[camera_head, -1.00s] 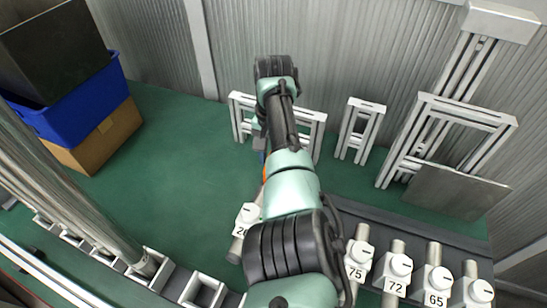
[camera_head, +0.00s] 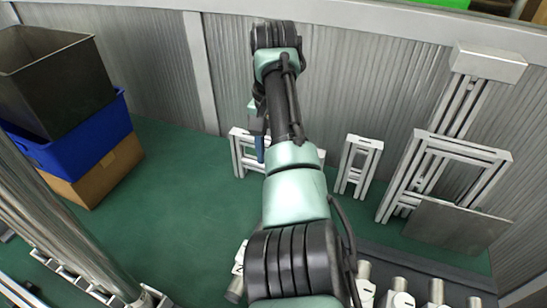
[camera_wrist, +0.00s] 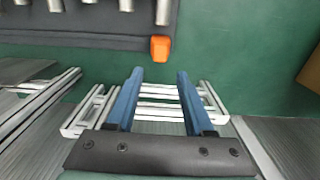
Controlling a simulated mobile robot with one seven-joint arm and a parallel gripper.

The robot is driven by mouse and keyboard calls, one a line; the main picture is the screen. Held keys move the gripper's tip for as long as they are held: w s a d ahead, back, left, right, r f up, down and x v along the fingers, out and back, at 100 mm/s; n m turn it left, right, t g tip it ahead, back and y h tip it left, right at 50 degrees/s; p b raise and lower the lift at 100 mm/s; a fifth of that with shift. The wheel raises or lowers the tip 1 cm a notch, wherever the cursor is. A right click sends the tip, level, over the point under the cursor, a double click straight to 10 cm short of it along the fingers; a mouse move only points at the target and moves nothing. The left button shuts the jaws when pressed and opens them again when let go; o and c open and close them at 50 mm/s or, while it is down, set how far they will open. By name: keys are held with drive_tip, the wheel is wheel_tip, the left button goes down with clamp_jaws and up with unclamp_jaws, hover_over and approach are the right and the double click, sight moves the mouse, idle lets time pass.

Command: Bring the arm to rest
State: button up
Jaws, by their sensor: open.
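My gripper (camera_wrist: 157,80) shows in the wrist view with its two blue fingers apart and nothing between them. It hangs above the green floor, over a grey metal frame (camera_wrist: 160,110) that shows behind and between the fingers. In the head view my arm reaches away toward the corrugated wall, and only a bit of the gripper (camera_head: 260,148) shows beside the arm, in front of the low metal frame (camera_head: 240,160). The arm hides part of that frame.
An orange block (camera_wrist: 160,48) sits at the corner of a dark mat (camera_wrist: 80,35) with several metal cylinders. A black bin (camera_head: 60,80), blue crate (camera_head: 75,155) and cardboard box (camera_head: 110,172) are stacked at left. More metal frames (camera_head: 358,165) and a grey panel (camera_head: 455,225) stand at right. Green floor (camera_head: 180,220) is clear.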

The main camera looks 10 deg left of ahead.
drive_tip(key=w+a+r+n+t+y+p, duration=0.1)
drive_tip(key=w+a+r+t+p, duration=0.1)
drive_tip(key=w+r+t, duration=0.4)
drive_tip(key=w+a+r+n+t+y+p, duration=0.1)
drive_tip(key=w+a+r+t+y+p, duration=0.15)
drive_tip(key=r, duration=0.65)
drive_tip(key=s+d+r+n+t+p, duration=0.15)
drive_tip(key=r+t, duration=0.25)
drive_tip(key=r, duration=0.4)
drive_tip(key=s+d+r+m+t, duration=0.15)
drive_tip(key=r+t, duration=0.25)
drive_tip(key=r, duration=0.4)
drive_tip(key=s+d+r+t+h+p, duration=0.1)
drive_tip(key=s+d+r+t, duration=0.2)
drive_tip(key=s+r, duration=0.4)
drive_tip(key=s+d+r+t+h+p, duration=0.1)
drive_tip(key=s+d+r+t, duration=0.2)
drive_tip(key=s+r, duration=0.4)
drive_tip(key=s+d+r+t+h+p, duration=0.1)
drive_tip(key=s+d+r+t, duration=0.3)
drive_tip(key=s+r, duration=0.4)
drive_tip(key=s+t, duration=0.1)
drive_tip(key=s, duration=0.1)
drive_tip(key=shift+s+p, duration=0.35)
